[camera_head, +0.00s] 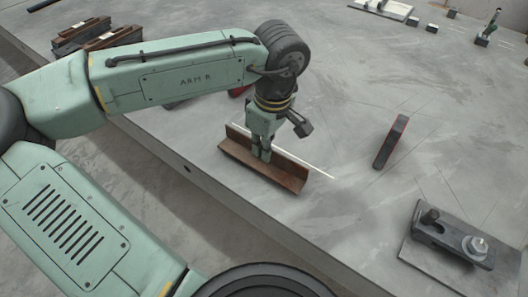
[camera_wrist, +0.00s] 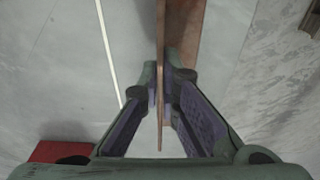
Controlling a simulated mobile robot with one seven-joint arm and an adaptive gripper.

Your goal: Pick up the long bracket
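The long bracket (camera_head: 238,152) is a rust-brown angle profile lying on the grey table near its front-left edge in the head view. One flange lies flat and the other stands upright. My gripper (camera_head: 264,156) points down at the middle of the bracket, with its fingers close together. In the wrist view the bracket's upright flange (camera_wrist: 161,30) runs between the fingertips of my gripper (camera_wrist: 164,80), one on each side. The fingers look closed on this thin flange. The bracket appears to rest on the table.
A thin white line (camera_head: 318,171) runs along the table beside the bracket. A dark red-edged block (camera_head: 390,142) stands to the right. A clamp on a plate (camera_head: 452,240) sits at front right. Brown-topped bars (camera_head: 112,38) lie at far left. The table's middle is mostly clear.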

